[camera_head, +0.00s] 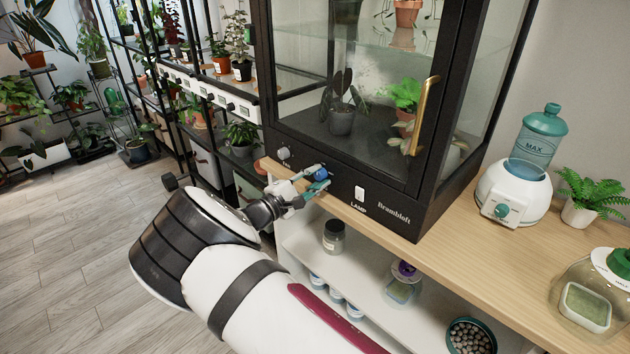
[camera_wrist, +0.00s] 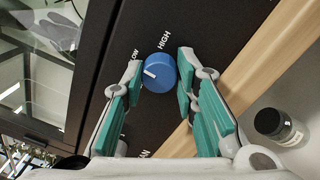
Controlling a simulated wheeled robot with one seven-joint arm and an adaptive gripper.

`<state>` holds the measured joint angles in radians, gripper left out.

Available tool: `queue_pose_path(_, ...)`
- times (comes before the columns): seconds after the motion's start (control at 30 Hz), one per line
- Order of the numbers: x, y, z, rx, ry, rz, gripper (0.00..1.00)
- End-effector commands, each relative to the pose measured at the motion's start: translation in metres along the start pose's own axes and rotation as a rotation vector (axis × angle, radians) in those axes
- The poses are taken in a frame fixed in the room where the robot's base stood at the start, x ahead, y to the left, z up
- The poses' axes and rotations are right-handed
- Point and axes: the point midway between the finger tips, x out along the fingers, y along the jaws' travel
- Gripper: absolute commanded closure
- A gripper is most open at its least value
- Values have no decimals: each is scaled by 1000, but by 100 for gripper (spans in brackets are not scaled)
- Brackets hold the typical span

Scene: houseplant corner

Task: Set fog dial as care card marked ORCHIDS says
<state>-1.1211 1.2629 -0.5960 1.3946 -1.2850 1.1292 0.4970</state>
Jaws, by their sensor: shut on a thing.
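A round blue dial (camera_head: 321,173) sits on the black front panel of the glass cabinet (camera_head: 345,195). In the wrist view the blue dial (camera_wrist: 160,72) has a white mark pointing left and slightly down. HIGH is printed beside it, and a partly hidden word ending in OW. My gripper (camera_head: 318,178) is at the panel, its teal-padded fingers (camera_wrist: 160,82) on either side of the dial, shut on it. Whether this dial is the fog dial cannot be read. No card marked ORCHIDS is legible.
A grey knob (camera_head: 284,153) is left of the dial, and a white LAMP switch (camera_head: 360,193) right of it. A white appliance (camera_head: 513,190) with a teal knob stands on the wooden counter (camera_head: 470,238). Jars (camera_head: 334,236) stand on the shelf below.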

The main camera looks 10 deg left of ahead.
Motion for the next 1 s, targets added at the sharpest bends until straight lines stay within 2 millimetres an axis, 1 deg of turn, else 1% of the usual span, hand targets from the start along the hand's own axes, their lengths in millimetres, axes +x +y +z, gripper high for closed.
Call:
queue_pose_path(0.7, 0, -3, -2, 680, -31, -7, 100)
queue_pose_path(1.0, 0, -4, -2, 933, -44, -10, 100)
